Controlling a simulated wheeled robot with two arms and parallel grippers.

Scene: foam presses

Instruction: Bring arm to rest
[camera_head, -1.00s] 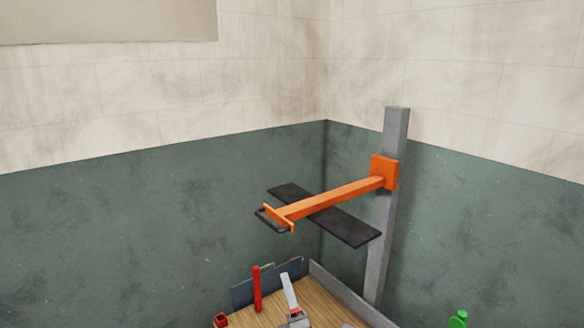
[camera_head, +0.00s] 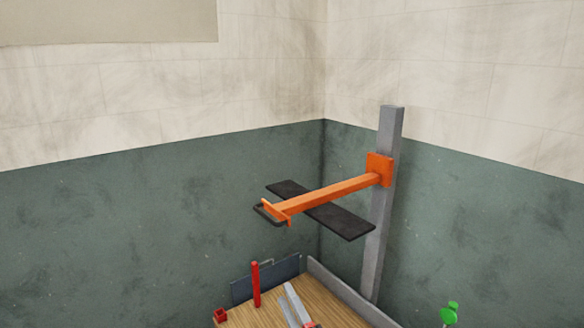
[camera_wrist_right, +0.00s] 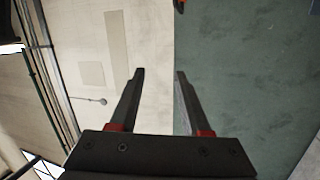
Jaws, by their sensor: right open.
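My right gripper (camera_head: 289,293) shows at the bottom edge of the head view, its two pale fingers pointing up over the wooden tabletop. In the right wrist view its dark fingers with red bases (camera_wrist_right: 158,75) stand apart, with nothing between them. The gripper is open, clear of the press. The press has an orange lever arm (camera_head: 325,193) raised on a grey post (camera_head: 379,240), with a dark handle (camera_head: 270,214) at its free end. A black plate (camera_head: 345,222) lies crosswise under the lever. My left gripper is not in view.
The wooden tabletop (camera_head: 328,303) has a grey side rail (camera_head: 340,290) and a dark panel (camera_head: 266,282) behind. A red upright rod (camera_head: 256,284) and small red block (camera_head: 220,315) stand at its left. A green object (camera_head: 449,313) is at bottom right. Walls are close behind.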

